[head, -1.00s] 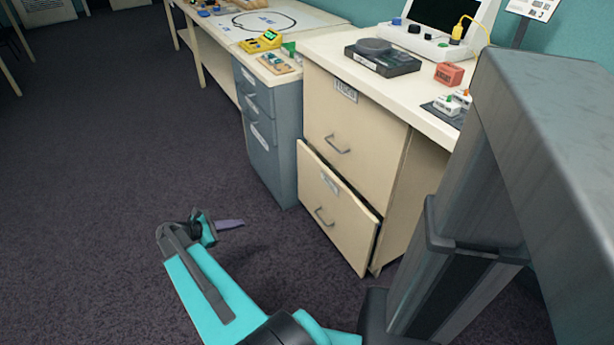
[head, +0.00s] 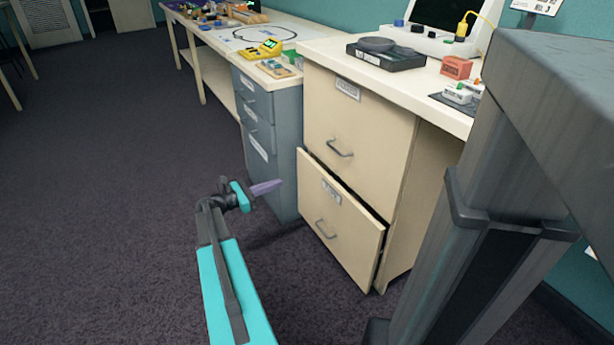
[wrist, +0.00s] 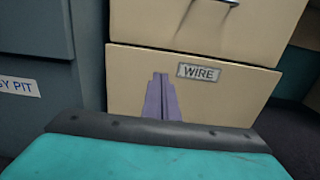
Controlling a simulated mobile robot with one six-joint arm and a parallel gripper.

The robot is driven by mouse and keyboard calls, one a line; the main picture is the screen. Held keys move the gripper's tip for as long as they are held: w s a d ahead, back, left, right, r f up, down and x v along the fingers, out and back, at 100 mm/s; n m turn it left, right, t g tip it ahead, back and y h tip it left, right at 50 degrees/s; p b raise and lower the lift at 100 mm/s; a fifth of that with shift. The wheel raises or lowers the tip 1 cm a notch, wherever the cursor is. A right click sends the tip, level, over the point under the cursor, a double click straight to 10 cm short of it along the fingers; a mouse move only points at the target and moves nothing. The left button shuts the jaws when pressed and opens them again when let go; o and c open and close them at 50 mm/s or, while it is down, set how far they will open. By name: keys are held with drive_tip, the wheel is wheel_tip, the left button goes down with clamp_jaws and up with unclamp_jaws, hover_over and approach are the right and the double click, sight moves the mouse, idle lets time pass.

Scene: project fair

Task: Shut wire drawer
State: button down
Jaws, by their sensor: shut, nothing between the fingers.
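The wire drawer (head: 337,232) is the lower drawer of the cream cabinet. It stands slightly open, its front jutting out past the upper drawer, with a dark gap along its top and right edge. It has a metal handle and a label; in the wrist view its label (wrist: 198,72) reads WIRE on the cream front (wrist: 215,105). My gripper (head: 267,187) is shut and empty, to the left of the drawer front. In the wrist view its purple fingers (wrist: 161,98) point at the drawer front, left of the label. I cannot tell whether they touch it.
The upper drawer (head: 357,133) looks shut. A grey-blue drawer unit (head: 268,150) stands close on the left. A grey upright column (head: 500,210) blocks the right side. The dark carpet (head: 110,200) on the left is clear. Devices stand on the worktop above.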

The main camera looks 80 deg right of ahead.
drive_tip(key=b, duration=0.6)
approach(315, 169)
drive_tip(key=x, duration=0.6)
drive_tip(key=shift+s+d+f, duration=0.1)
drive_tip(key=shift+s+f, duration=0.05)
drive_tip(key=shift+f, duration=0.1)
drive_tip(key=shift+d+r+p, duration=0.1)
drive_tip(key=shift+d+p, duration=0.05)
drive_tip(key=shift+p, duration=0.15)
